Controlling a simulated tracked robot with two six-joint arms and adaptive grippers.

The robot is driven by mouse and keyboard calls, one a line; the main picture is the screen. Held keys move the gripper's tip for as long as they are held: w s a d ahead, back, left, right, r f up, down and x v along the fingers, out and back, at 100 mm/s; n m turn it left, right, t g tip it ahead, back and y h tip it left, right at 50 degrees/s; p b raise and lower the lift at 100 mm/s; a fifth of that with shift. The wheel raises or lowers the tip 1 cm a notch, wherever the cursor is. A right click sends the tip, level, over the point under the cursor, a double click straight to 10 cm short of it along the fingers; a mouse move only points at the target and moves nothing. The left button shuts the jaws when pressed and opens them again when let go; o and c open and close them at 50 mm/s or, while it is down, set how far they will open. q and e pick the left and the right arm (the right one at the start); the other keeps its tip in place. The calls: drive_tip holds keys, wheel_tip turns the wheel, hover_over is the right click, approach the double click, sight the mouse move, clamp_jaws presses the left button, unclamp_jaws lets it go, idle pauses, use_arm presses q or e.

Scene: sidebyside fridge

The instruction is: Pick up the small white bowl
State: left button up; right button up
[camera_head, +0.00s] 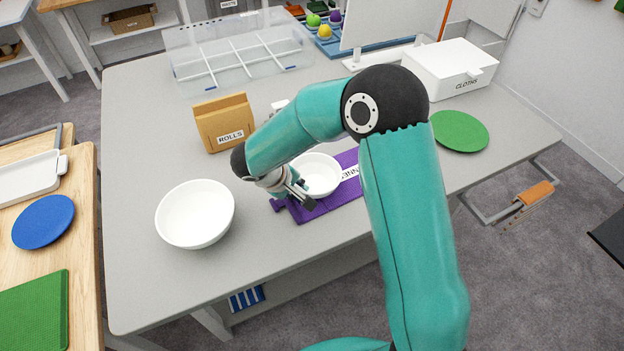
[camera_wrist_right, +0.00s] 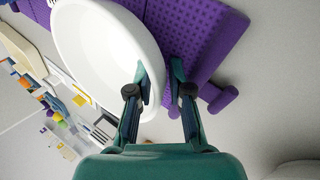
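The small white bowl (camera_head: 320,174) stands upright on a purple mat-like thing (camera_head: 328,203) with a white label strip, near the front of the grey table. My right gripper (camera_head: 300,192) is at the bowl's near-left rim, pointing down. In the right wrist view the bowl (camera_wrist_right: 100,45) is large, and the gripper (camera_wrist_right: 159,72) is open. One finger overlaps the bowl at its rim and the other is outside, over the purple thing (camera_wrist_right: 205,45). A gap shows between the fingers. Whether either finger touches the bowl cannot be told. My left gripper is not in view.
A larger white bowl (camera_head: 195,214) stands left of the gripper. A brown ROLLS holder (camera_head: 223,122) and a clear divided tray (camera_head: 235,58) are behind. A green disc (camera_head: 459,131) and a white CLOTHS box (camera_head: 450,68) are at the right. The table's left front is bare.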

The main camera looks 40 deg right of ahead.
clamp_jaws()
idle(0.4)
